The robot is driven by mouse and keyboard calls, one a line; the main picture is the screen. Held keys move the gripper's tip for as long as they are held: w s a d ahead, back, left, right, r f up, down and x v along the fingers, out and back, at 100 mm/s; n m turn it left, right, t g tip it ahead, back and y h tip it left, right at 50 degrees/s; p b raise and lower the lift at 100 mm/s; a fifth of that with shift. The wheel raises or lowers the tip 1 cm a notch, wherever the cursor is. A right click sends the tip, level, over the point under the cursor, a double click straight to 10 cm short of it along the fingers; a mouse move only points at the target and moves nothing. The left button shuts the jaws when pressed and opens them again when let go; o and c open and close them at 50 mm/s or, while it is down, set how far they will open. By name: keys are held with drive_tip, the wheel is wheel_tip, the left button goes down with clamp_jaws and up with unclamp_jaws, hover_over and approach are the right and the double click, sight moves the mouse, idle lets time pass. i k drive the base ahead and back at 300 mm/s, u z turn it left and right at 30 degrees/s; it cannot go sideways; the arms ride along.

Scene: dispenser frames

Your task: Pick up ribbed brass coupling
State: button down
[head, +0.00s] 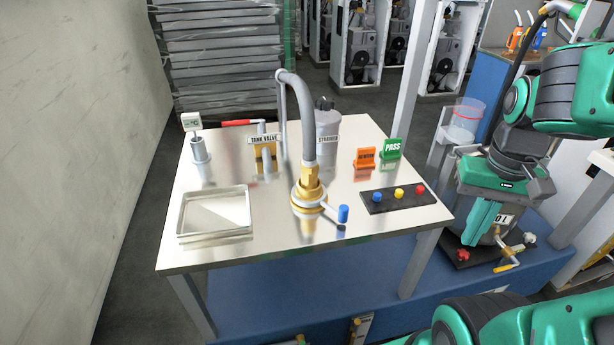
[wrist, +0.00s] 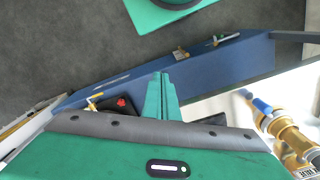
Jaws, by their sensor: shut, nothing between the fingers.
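The ribbed brass coupling (head: 309,188) stands on the steel table at the lower end of a grey hose, with a blue-tipped lever at its base. In the wrist view the brass fitting (wrist: 291,138) shows at the right edge, partly cut off. My gripper (head: 480,226) is to the right of the table, well apart from the coupling, with its green fingers pointing down. The fingers also show in the wrist view (wrist: 161,92), together and empty.
On the table (head: 270,245) are an empty metal tray (head: 182,226), a tank valve block (head: 264,158), a strainer (head: 327,130), orange and green signs (head: 365,160), and a button panel (head: 398,200). A blue platform (head: 290,290) lies below. A valve with a red knob (head: 462,255) is near my gripper.

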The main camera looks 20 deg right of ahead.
sight(309, 166)
drive_tip(key=z, duration=0.95)
drive_tip(key=k, duration=1.4)
drive_tip(key=u, duration=0.4)
drive_tip(key=i, duration=1)
drive_tip(key=z, duration=0.05)
